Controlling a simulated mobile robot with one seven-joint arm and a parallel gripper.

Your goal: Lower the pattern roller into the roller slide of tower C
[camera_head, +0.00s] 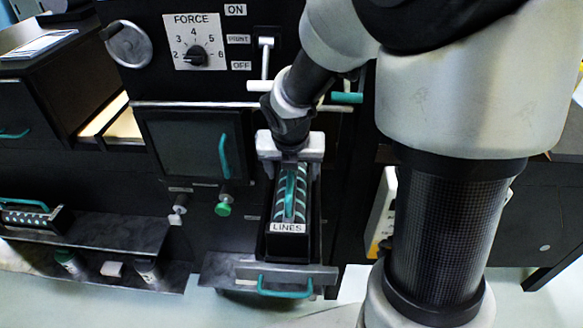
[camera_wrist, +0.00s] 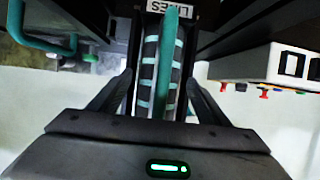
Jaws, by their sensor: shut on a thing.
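The pattern roller (camera_head: 291,200) is black with teal stripes, in a dark cassette with a white LINES label and a teal bar handle on top. My gripper (camera_head: 290,160) is shut on it from above, at the cassette's far end. The roller also shows in the wrist view (camera_wrist: 150,75), between the gripper's two dark fingers (camera_wrist: 160,92). The roller slide (camera_head: 225,272) is a grey tray pulled out at the front, with a teal handle. The cassette appears upright over the slide; I cannot tell whether its bottom touches it. No tower letter is readable.
A dark machine front with a FORCE dial (camera_head: 196,56), a lever (camera_head: 266,58) and a green knob (camera_head: 223,209) stands behind. Another striped roller (camera_head: 32,217) lies at the left, near a low shelf (camera_head: 110,235) with small items. My arm fills the right side.

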